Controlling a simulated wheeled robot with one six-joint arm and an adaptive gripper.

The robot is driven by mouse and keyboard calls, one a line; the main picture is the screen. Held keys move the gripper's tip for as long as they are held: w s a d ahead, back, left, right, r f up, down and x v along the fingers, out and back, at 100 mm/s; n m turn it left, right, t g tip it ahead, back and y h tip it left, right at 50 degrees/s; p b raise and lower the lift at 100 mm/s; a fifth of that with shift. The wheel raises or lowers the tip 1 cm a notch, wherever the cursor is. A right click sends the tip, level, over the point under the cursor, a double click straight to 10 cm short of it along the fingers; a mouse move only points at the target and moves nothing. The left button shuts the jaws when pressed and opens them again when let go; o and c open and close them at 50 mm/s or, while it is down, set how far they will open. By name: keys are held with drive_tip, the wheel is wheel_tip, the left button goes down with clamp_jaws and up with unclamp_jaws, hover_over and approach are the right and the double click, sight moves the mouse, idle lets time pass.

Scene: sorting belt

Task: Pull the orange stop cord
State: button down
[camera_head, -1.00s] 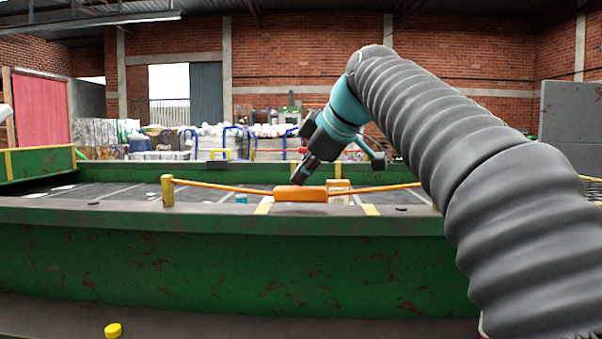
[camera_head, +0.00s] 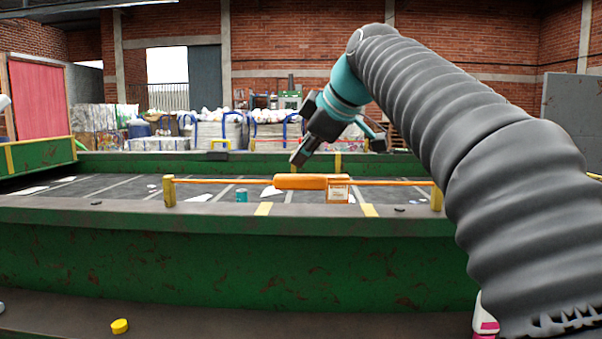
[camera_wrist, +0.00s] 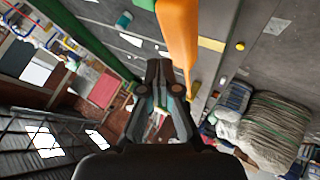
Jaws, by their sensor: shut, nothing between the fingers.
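The orange stop cord (camera_head: 388,183) runs level between two yellow posts (camera_head: 169,190) along the near side of the belt. An orange handle (camera_head: 300,182) sits at its middle, with a small orange-edged tag (camera_head: 338,191) at its right end. My gripper (camera_head: 298,160) is shut and empty, tilted down to the left, and appears just above the handle. In the wrist view the shut fingers (camera_wrist: 158,88) point toward the large orange handle (camera_wrist: 178,35), which passes close beyond the fingertips. I cannot tell whether they touch it.
The dark belt (camera_head: 110,186) carries white scraps and a teal can (camera_head: 241,195). A green side wall (camera_head: 220,265) stands in front, with a yellow cap (camera_head: 119,326) on the ledge below. Full bags (camera_head: 215,130) stand behind.

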sight(303, 175)
wheel_tip(303, 175, up, 3)
drive_tip(key=p, duration=0.3)
drive_tip(key=shift+r, duration=1)
drive_tip(key=s+d+f+m+h, duration=0.2)
drive_tip(key=s+d+f+m, duration=0.3)
drive_tip(key=s+f, duration=0.4)
drive_tip(key=s+d+f+m+g+h, duration=0.1)
drive_tip(key=s+d+f+m, duration=0.5)
drive_tip(key=f, duration=1)
drive_tip(key=s+d+f+m+h, duration=0.3)
drive_tip(key=s+d+f+m, duration=0.2)
drive_tip(key=s+f, duration=0.7)
drive_tip(key=shift+s+d+f+m, duration=0.25)
drive_tip(key=shift+f+m, duration=0.25)
drive_tip(key=shift+f, duration=0.25)
